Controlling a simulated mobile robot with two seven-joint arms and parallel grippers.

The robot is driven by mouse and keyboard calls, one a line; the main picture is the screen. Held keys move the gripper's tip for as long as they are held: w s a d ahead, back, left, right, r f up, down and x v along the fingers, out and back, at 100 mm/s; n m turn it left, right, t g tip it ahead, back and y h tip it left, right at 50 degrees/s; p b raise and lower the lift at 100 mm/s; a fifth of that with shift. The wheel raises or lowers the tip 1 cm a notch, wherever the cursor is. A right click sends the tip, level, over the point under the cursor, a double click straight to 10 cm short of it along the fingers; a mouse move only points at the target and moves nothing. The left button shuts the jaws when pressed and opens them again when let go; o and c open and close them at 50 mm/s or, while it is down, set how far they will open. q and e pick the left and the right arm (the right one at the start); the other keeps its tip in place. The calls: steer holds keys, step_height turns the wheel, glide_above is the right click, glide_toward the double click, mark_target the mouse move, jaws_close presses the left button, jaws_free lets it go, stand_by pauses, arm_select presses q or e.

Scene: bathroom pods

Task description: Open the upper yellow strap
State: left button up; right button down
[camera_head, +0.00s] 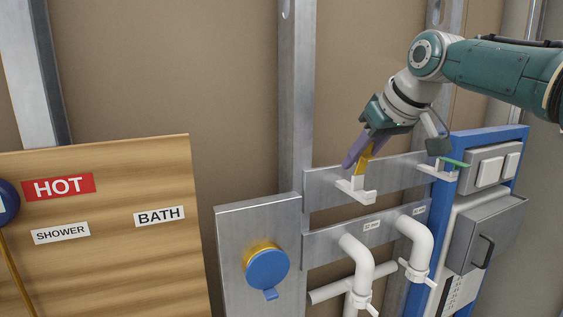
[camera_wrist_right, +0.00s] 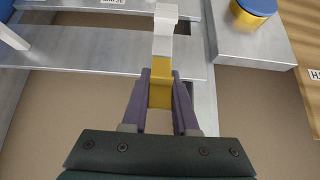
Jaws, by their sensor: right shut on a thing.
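The upper yellow strap (camera_head: 364,161) stands up from a white clip (camera_head: 356,190) on the upper grey metal plate. My right gripper (camera_head: 358,153), with purple fingers, is shut on this strap from above. In the right wrist view the yellow strap (camera_wrist_right: 160,95) lies between the two fingers (camera_wrist_right: 162,77), and the white clip (camera_wrist_right: 164,35) lies beyond it. The strap points away from the wall plate, and part of it is hidden by the fingers in the head view. My left gripper is not in view.
A green strap (camera_head: 453,163) sits on a similar clip to the right, close to my arm. Below are white pipes (camera_head: 359,262) and a blue-capped round valve (camera_head: 267,269). A blue-framed unit (camera_head: 489,135) stands right; a wooden board (camera_head: 105,245) stands left.

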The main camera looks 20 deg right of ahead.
steer(key=shift+w+g+b, duration=0.15)
steer(key=shift+g+b, duration=0.35)
steer(key=shift+b, duration=0.1)
steer(key=shift+f, duration=0.1)
steer(key=c, duration=0.7)
jaws_free()
steer(key=shift+s+r, duration=0.35)
steer(key=shift+r, duration=0.3)
steer(key=shift+b+v, duration=1.75)
steer(key=shift+v, duration=2.5)
